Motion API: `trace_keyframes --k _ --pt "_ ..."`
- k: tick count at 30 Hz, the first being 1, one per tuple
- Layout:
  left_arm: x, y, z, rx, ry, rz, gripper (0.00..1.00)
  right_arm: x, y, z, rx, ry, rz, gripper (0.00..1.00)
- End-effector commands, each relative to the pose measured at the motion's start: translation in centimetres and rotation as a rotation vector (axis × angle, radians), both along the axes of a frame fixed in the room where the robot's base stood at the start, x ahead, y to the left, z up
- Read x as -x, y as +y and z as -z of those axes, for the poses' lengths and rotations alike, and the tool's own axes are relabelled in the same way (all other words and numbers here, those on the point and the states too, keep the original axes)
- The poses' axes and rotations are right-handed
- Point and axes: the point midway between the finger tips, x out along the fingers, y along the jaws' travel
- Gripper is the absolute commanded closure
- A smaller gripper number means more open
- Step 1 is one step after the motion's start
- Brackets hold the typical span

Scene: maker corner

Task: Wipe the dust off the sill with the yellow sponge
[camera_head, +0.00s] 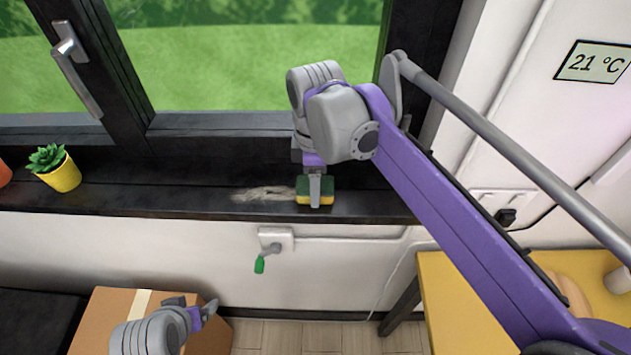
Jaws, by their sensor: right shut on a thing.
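The dark sill (140,202) runs below the window. A patch of pale dust (262,194) lies on it, just left of the sponge. The yellow sponge (328,198) has a green top layer and sits at the sill, at the right end of the dust. My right gripper (315,196) points down and is shut on the sponge. The gripper hides part of the sponge, and whether dust lies under it cannot be seen. My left gripper (208,310) is low at the bottom left, in front of a cardboard box, away from the sill; its fingers are too small to read.
A yellow pot with a succulent (62,176) stands on the sill at left, with an orange pot (4,172) at the edge. A window handle (78,65) juts out above. A cardboard box (100,308) is below, and a yellow table (450,300) is at right.

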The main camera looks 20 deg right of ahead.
Motion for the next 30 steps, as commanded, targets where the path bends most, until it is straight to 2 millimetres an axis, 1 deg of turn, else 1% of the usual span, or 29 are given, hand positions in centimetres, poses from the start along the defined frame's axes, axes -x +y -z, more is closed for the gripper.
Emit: trace_keyframes --k 9,14,17,25,30 --pt "0.2 0.0 0.5 0.0 0.003 0.0 0.15 0.0 0.0 0.7 0.0 0.0 0.0 0.85" --pt "0.1 0.0 0.4 0.0 0.002 0.0 0.15 -0.1 0.2 0.6 0.0 0.0 -0.001 0.85" --pt "0.1 0.0 0.2 0.0 0.002 0.0 0.15 -0.2 0.7 0.6 0.0 0.0 -0.002 0.85" --pt "-0.1 0.0 -0.2 0.0 -0.001 0.0 0.15 -0.9 3.1 0.4 0.0 -0.001 -0.003 0.85" --pt "-0.1 0.0 -0.3 0.0 -0.002 0.0 0.15 -1.1 3.6 0.4 0.0 -0.001 0.0 0.85"
